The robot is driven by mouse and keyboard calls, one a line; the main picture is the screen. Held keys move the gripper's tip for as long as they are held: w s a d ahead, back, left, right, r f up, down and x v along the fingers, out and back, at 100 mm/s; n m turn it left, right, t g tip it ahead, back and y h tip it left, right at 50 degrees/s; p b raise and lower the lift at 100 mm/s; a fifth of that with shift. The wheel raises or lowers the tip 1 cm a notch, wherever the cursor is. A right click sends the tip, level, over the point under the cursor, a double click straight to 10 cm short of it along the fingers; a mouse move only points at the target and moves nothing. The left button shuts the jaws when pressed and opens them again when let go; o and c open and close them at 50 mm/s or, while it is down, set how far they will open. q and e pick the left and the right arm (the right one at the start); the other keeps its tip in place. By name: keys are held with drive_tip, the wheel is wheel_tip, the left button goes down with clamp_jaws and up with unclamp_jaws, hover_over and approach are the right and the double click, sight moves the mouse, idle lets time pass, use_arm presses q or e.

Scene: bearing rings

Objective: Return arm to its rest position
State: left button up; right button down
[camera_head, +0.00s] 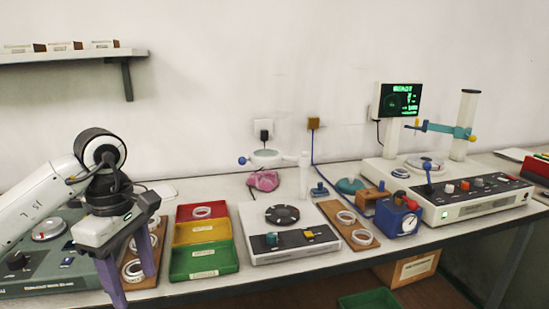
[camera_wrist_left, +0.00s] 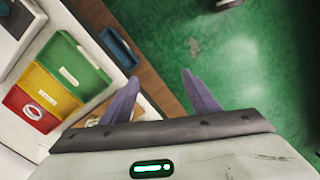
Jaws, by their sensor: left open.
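My left gripper (camera_head: 128,270) hangs open and empty at the front left of the bench, fingers pointing down. In the wrist view its two purple fingers (camera_wrist_left: 161,78) are apart with nothing between them, over the bench edge and green floor. In the head view the gripper partly covers a wooden board (camera_head: 157,238) with white bearing rings (camera_head: 133,268). One white ring (camera_head: 202,212) lies in the red tray (camera_head: 186,213); it also shows in the wrist view (camera_wrist_left: 33,112). My right gripper is not in view.
Yellow (camera_head: 190,236) and green (camera_head: 180,268) trays stand right of the gripper. A tester (camera_head: 290,250) with a black disc and a second ring board (camera_head: 335,207) follow. A larger machine (camera_head: 450,205) stands right. A grey-green device (camera_head: 60,275) sits left, behind my arm.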

use_arm(q)
drive_tip(key=s+d+f+n+g+h, duration=0.1)
drive_tip(key=s+d+f+h, duration=0.25)
drive_tip(key=d, duration=0.65)
drive_tip(key=s+d+f+g+h, duration=0.25)
drive_tip(key=d+h, duration=0.25)
drive_tip(key=d, duration=0.4)
drive_tip(key=s+d+r+n+t+h, duration=0.2)
drive_tip(key=d+r+n+t+h, duration=0.35)
drive_tip(key=d+n+h, duration=0.55)
drive_tip(key=w+a+f+n+t+y, duration=0.3)
drive_tip(key=a+f+n+t+y, duration=0.3)
drive_tip(key=n, duration=0.8)
drive_tip(key=w+a+f+n+t+y, duration=0.2)
drive_tip(key=a+f+n+t+y, duration=0.3)
drive_tip(key=n+t, duration=0.7)
drive_tip(key=s+a+f+n+g+y, duration=0.3)
drive_tip(key=s+a+f+n+g, duration=0.2)
drive_tip(key=s+f+n, duration=0.3)
drive_tip(key=s+a+f+n+g+y, duration=0.3)
drive_tip(key=s+f+n, duration=0.4)
drive_tip(key=f, duration=0.8)
drive_tip(key=s+a+g, duration=0.1)
drive_tip(key=g, duration=0.1)
drive_tip(key=shift+s+a+n+g, duration=0.3)
drive_tip(key=shift+a+n+g, duration=0.1)
